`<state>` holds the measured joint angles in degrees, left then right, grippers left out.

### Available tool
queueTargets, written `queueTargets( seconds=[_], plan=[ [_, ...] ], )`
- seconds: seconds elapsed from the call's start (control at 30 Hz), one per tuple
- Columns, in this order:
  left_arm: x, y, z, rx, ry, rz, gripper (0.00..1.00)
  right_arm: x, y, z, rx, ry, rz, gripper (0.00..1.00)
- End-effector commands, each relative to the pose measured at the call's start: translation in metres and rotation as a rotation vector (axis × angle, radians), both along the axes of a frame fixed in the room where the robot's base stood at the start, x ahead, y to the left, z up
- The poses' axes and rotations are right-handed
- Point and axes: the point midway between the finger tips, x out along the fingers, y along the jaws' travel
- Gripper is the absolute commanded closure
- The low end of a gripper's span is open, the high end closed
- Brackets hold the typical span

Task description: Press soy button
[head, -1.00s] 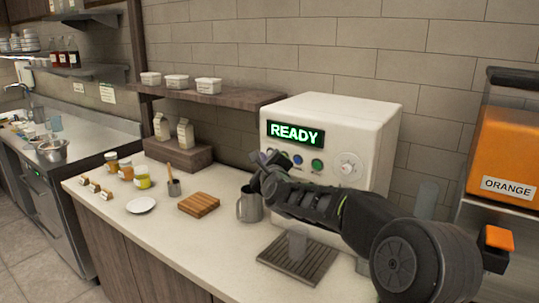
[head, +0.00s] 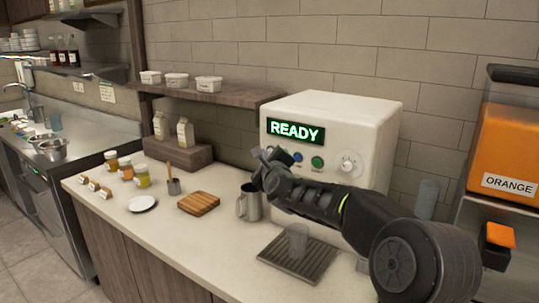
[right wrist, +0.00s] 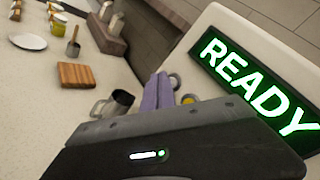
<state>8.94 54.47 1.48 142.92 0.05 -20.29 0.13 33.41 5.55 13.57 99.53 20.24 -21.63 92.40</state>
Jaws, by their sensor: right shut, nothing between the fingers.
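The white drink machine (head: 370,118) stands on the counter, and its green display (head: 295,131) reads READY. Its front has a blue button (head: 297,157), a green button (head: 317,163) and a knob (head: 348,163); the labels are too small to read. In the right wrist view a yellow button (right wrist: 188,99) shows beside the fingers. My right gripper (head: 265,153) is shut and empty, at the left part of the button row; its purple fingers also show in the right wrist view (right wrist: 158,92). I cannot tell whether they touch the panel. My left gripper is out of view.
A metal jug (head: 251,203) stands just below my right gripper. A clear cup (head: 297,240) stands on the drip tray (head: 318,262) under my right arm. A wooden board (head: 198,203) and a white plate (head: 142,204) lie to the left. An orange juice dispenser (head: 512,140) stands at right.

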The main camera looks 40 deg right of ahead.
Motion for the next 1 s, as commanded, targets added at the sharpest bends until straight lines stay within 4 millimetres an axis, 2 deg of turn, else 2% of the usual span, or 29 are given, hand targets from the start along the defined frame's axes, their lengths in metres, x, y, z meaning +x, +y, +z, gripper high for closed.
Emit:
queueTargets(
  seconds=[1.0],
  plan=[
    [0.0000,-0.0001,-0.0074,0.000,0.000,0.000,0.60,0.0024,-0.0076,0.0000,0.000,-0.001,-0.001,1.00]
  ],
)
